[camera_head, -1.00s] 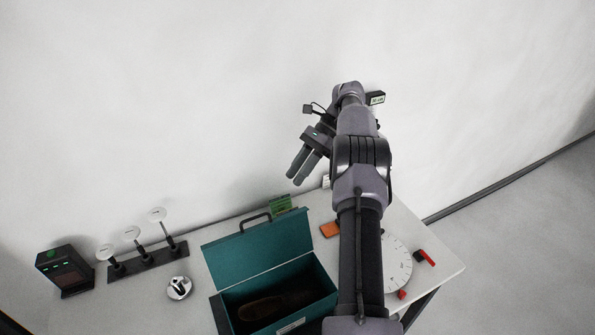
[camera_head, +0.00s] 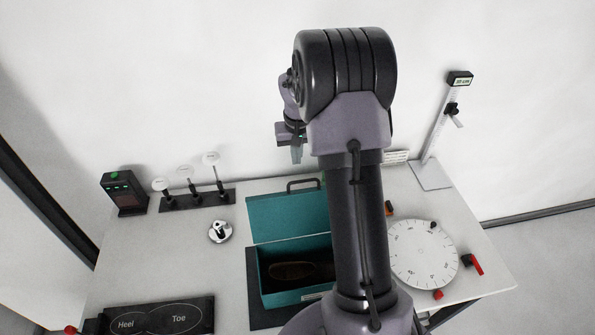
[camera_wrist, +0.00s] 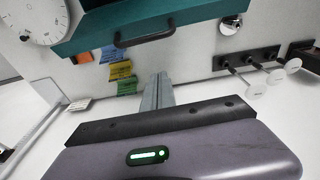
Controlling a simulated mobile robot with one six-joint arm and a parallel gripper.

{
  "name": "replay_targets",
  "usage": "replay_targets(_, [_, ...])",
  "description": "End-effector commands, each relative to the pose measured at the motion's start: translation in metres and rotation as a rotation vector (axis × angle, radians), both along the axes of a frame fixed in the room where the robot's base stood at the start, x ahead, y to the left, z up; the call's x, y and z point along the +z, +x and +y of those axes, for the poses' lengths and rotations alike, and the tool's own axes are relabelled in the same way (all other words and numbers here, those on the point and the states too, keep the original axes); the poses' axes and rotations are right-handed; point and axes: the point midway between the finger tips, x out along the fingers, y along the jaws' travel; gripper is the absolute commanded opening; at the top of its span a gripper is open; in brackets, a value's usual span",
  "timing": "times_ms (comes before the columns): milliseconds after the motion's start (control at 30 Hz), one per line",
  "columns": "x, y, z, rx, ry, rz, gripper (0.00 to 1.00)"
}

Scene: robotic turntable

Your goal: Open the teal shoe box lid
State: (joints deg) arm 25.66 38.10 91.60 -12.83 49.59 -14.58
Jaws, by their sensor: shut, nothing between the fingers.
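The teal shoe box (camera_head: 290,296) stands on the table with its lid (camera_head: 287,215) swung up and back, so the box is open. A brown shoe (camera_head: 293,271) lies inside. The lid's dark handle (camera_head: 303,183) points away from the box, toward the wall. My gripper (camera_head: 296,156) is above and behind the lid, apart from it, and partly hidden by my arm. In the wrist view my gripper (camera_wrist: 157,92) is shut and empty, with the lid handle (camera_wrist: 144,39) beyond its fingertips. My arm hides the right part of the box.
A white dial turntable (camera_head: 423,254) is right of the box, with a red-handled item (camera_head: 473,264) beside it. A height gauge (camera_head: 441,130) stands at the back right. A rack of white-topped stands (camera_head: 197,199), a dark device (camera_head: 124,193) and a Heel/Toe pad (camera_head: 158,317) are left.

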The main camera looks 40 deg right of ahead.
Motion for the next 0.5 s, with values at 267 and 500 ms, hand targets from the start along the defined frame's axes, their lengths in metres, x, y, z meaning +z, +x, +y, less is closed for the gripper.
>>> replay_targets(267, [-0.035,-0.009,0.004,-0.003,0.001,0.001,0.0])
replay_targets(500, [-0.032,-0.029,0.013,-0.003,0.0,0.0,0.0])
